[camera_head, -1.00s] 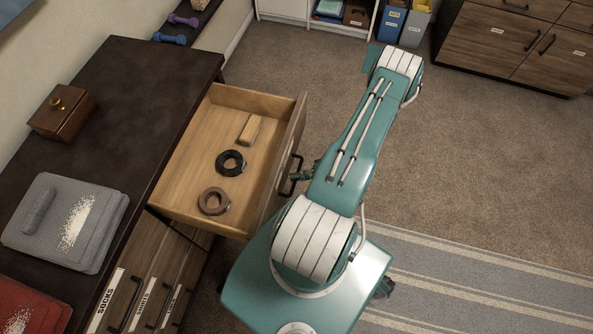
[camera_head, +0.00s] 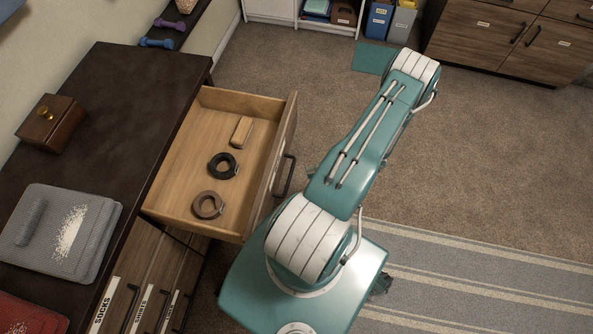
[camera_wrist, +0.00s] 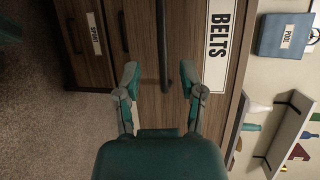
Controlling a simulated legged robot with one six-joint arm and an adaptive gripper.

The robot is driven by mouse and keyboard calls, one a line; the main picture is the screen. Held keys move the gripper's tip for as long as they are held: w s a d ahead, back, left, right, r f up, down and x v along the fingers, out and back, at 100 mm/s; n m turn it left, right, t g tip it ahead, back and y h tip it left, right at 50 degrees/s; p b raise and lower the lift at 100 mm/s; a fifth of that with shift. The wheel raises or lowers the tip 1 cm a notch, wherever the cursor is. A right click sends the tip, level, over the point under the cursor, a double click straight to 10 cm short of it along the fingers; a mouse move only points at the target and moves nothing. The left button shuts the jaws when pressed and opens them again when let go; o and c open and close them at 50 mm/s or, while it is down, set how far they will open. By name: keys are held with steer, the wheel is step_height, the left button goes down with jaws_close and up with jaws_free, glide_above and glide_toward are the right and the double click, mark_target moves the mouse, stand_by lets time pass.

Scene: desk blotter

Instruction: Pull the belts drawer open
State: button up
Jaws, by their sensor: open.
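The belts drawer (camera_head: 178,202) stands pulled well out of the dark-topped dresser (camera_head: 130,85). It holds a black coiled belt (camera_head: 211,168), a brown coiled belt (camera_head: 197,208) and a small wooden block (camera_head: 241,132). Its dark handle (camera_head: 289,174) is on the front face. In the wrist view the BELTS label (camera_wrist: 218,45) and the handle (camera_wrist: 162,45) show close up. My gripper (camera_wrist: 160,80) is open, its fingers on either side of the handle in the picture. In the head view a gap shows between handle and gripper, which my arm mostly hides.
Labelled drawers, including SOCKS (camera_head: 104,304), lie shut at lower left. A grey folded garment (camera_head: 95,225) and a wooden box (camera_head: 52,122) rest on the dresser. Carpet (camera_head: 480,160) to the right is clear, with a striped rug (camera_head: 470,285) in front.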

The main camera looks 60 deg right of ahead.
steer(key=v, duration=0.4)
steer(key=shift+s+d+r, duration=0.1)
steer(key=shift+s+d, duration=0.15)
steer(key=shift+s, duration=0.05)
steer(key=w+a+r+n+g+h, duration=0.25)
steer(key=w+r+g, duration=0.45)
steer(key=r, duration=0.6)
steer(key=w+a+r+n+g+h, duration=0.2)
steer(key=w+a+r+n+g, duration=0.25)
steer(key=w+r, duration=0.65)
steer(key=a+r+n+h, duration=0.2)
steer(key=a+r+h, duration=0.2)
steer(key=a+r, duration=0.8)
steer(key=s+a+r+n+t+h, duration=0.1)
steer(key=s+a+r+t+h, duration=0.1)
steer(key=s+a+r+t, duration=0.3)
steer(key=a+r, duration=0.3)
steer(key=a, duration=0.2)
steer(key=shift+r, duration=0.4)
steer(key=shift+d+h, duration=0.1)
steer(key=shift+h, duration=0.15)
